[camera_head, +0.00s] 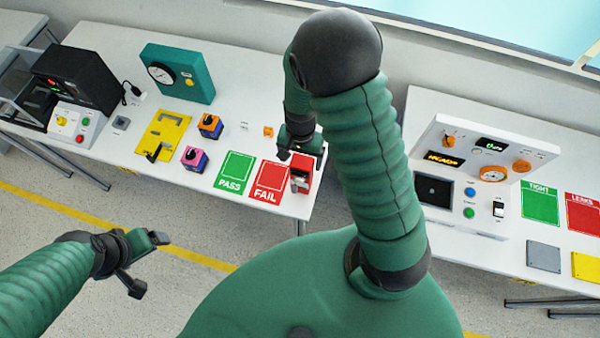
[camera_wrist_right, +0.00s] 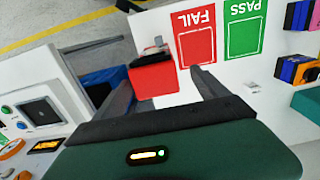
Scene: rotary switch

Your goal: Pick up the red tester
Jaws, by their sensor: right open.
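The red tester (camera_head: 300,178) is a small red box with a dark part on top, at the right end of the left table, beside the red FAIL mat (camera_head: 267,182). It also shows in the right wrist view (camera_wrist_right: 153,80), between and beyond my right fingers. My right gripper (camera_head: 301,155) is open just behind and above the tester; I cannot tell whether a finger touches it. It also shows in the right wrist view (camera_wrist_right: 164,84). My left gripper (camera_head: 148,265) is open and empty over the floor in front of the table.
The green PASS mat (camera_head: 234,172) lies left of the FAIL mat. Pink (camera_head: 194,158) and orange (camera_head: 210,126) switch blocks stand near a yellow fixture (camera_head: 163,135). A teal gauge box (camera_head: 177,73) stands behind. A second table at right holds a white panel (camera_head: 484,155).

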